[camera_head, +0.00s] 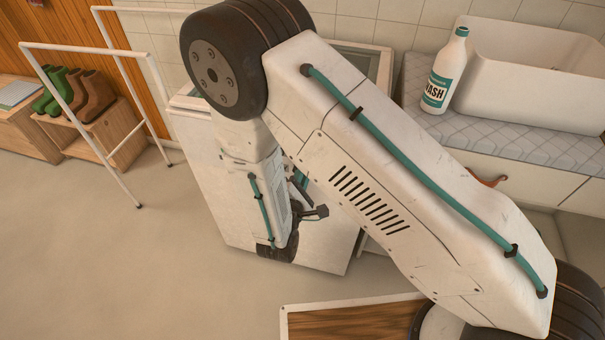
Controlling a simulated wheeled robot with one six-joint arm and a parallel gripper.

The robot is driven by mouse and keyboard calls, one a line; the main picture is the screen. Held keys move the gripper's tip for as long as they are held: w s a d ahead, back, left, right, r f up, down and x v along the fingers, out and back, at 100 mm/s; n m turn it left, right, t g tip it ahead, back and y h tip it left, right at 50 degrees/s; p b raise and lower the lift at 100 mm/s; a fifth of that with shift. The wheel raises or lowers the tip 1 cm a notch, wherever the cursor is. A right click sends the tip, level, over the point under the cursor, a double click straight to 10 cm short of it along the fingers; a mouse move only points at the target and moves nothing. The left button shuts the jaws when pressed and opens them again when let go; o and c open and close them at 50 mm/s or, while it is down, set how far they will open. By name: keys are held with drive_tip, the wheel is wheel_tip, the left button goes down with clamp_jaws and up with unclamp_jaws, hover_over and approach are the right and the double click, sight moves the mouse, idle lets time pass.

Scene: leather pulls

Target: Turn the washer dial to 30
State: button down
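A white box-shaped appliance (222,215), which looks like the washer, stands in the middle behind my arm. My arm covers much of its front and top. No dial and no number marks can be made out on it. My forearm hangs down in front of the appliance. Small dark parts that look like my gripper (313,207) show beside the lower end of my forearm, against the pale front. They are small and partly covered, so I cannot tell whether the fingers are open or shut, or whether they touch the appliance.
A white bottle marked WASH (444,72) stands on a quilted counter (500,137) beside a white basin (530,70). A brown leather pull (488,181) is on the drawer below. A white rail (100,148) and a wooden bench with boots (90,95) stand left. The floor at left is clear.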

idle(0.3)
drive_tip(key=c, duration=1.5)
unclamp_jaws()
drive_tip(key=shift+o, duration=0.2)
drive_tip(key=shift+s, duration=0.1)
drive_tip(key=v, duration=0.7)
drive_tip(key=shift+s, duration=0.3)
drive_tip(key=shift+a, duration=0.1)
